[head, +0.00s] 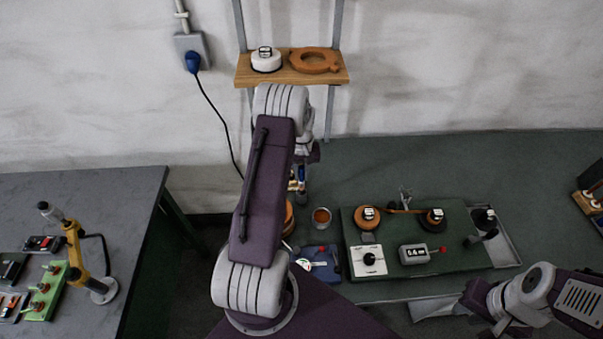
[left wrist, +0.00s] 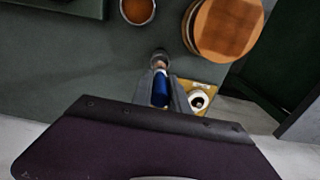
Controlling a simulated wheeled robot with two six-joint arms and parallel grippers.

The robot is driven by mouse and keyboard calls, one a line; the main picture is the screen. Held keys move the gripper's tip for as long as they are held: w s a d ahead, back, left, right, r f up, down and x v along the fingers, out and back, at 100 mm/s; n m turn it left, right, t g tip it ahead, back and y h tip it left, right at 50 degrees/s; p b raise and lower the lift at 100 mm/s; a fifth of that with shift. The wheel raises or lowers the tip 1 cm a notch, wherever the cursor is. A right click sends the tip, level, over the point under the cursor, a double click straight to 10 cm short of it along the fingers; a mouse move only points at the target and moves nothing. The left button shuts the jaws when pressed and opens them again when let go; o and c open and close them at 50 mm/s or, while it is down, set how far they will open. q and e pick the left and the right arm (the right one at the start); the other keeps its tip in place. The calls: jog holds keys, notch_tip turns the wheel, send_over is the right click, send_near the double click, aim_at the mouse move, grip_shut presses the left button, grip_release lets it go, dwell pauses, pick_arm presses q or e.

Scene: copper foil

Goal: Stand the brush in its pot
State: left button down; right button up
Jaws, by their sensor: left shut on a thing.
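The brush (head: 301,173) has a blue handle and is held by my left gripper (head: 301,180), which is shut on it. In the left wrist view the blue handle (left wrist: 160,89) sits between the fingers, with a grey end pointing toward the top of the picture. The pot (head: 321,216) is a small round cup with an orange-brown inside. It stands on the bench, nearer the front than the gripper and apart from the brush. It also shows at the top edge of the left wrist view (left wrist: 137,10).
A stack of orange-brown discs (left wrist: 227,28) stands beside the pot, partly hidden by my left arm in the head view. A wooden block with a white ring (left wrist: 198,98) is close by the brush. A green board (head: 459,260) with foil spools lies right of the pot.

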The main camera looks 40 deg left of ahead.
aim_at(302, 181)
pick_arm(q)
jog(key=shift+f, duration=0.1)
jog(key=shift+f+b, duration=0.3)
jog(key=shift+f, duration=0.05)
jog(key=shift+f+b, duration=0.3)
jog(key=shift+f, duration=0.15)
dwell(0.8)
jog(key=shift+f+b, duration=0.55)
jog(key=shift+f, duration=0.25)
jog(key=c, duration=1.2)
grip_release()
jog(key=shift+o, duration=0.3)
